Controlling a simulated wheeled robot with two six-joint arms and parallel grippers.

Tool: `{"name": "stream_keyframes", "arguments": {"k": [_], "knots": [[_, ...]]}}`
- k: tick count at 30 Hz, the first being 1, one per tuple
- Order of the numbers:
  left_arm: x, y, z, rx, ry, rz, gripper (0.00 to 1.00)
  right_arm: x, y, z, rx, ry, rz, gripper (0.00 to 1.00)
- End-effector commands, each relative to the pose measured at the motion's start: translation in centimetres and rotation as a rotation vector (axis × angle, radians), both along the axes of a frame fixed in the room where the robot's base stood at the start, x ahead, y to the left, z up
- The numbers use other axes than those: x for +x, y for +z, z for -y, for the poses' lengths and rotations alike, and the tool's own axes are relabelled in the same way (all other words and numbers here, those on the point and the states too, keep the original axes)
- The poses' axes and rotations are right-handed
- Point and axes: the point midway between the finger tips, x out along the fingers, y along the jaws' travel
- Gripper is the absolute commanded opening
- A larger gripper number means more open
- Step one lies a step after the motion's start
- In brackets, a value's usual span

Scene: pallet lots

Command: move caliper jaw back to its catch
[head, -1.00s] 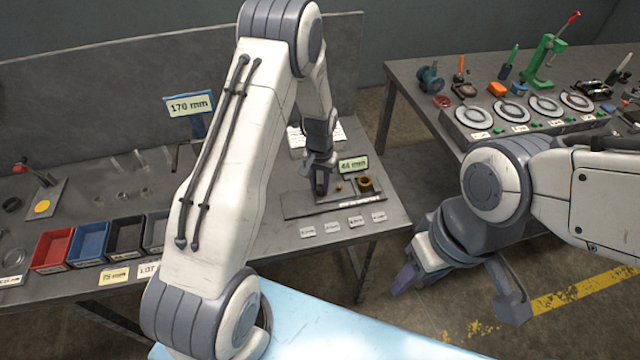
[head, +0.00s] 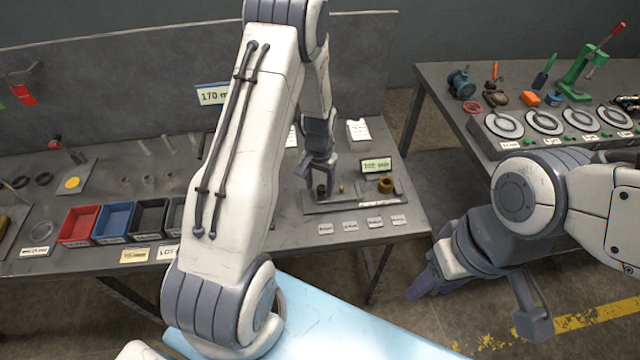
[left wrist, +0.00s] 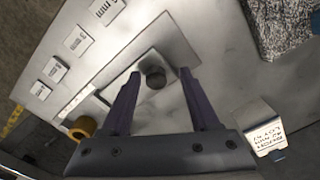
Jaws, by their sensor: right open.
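My left gripper (head: 320,190) is over the left part of a grey gauge plate (head: 352,204) on the bench. In the left wrist view, its two fingers (left wrist: 158,100) are apart, with a short dark round post (left wrist: 155,77) between and just beyond their tips. I see no clear contact. Which part is the caliper jaw I cannot tell; the post may belong to it. A brass ring (head: 386,185) sits at the plate's right end, below a green-framed display (head: 376,166). My right gripper (head: 480,302) is open and empty, over the floor between the benches.
Red, blue and black bins (head: 78,226) stand at the bench's left front. Several small label cards (head: 349,225) lie before the plate. A white block with text (head: 358,131) stands behind it. A second bench (head: 455,95) with dials is at right.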

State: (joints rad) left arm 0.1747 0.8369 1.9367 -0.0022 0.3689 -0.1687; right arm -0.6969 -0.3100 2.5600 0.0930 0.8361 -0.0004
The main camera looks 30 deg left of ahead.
Motion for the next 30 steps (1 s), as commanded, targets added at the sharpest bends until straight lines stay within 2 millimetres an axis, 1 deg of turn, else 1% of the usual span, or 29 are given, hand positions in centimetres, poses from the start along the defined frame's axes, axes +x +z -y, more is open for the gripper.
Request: {"name": "stream_keyframes", "arguments": {"k": [5,8,18,21,25,30], "knots": [[0.1,0.3,0.1,0.000,-0.001,0.002,0.62,0.0,-0.1,0.0,0.000,0.000,0.000,0.50],[0.2,1.3,0.1,0.000,0.000,0.004,0.62,0.0,-0.3,0.0,0.000,0.000,0.000,0.50],[0.1,7.8,0.0,0.001,0.001,0.006,0.62,0.0,-1.3,0.0,0.000,0.000,0.000,0.50],[0.1,9.2,0.0,0.001,0.001,0.004,0.62,0.0,-1.4,0.0,0.000,0.000,0.000,0.50],[0.0,10.2,0.0,0.001,0.001,0.001,0.62,0.0,-1.5,0.0,0.000,0.000,0.000,0.50],[0.0,10.5,0.0,0.000,0.001,0.000,0.62,0.0,-1.5,0.0,0.000,0.000,0.000,0.50]]}}
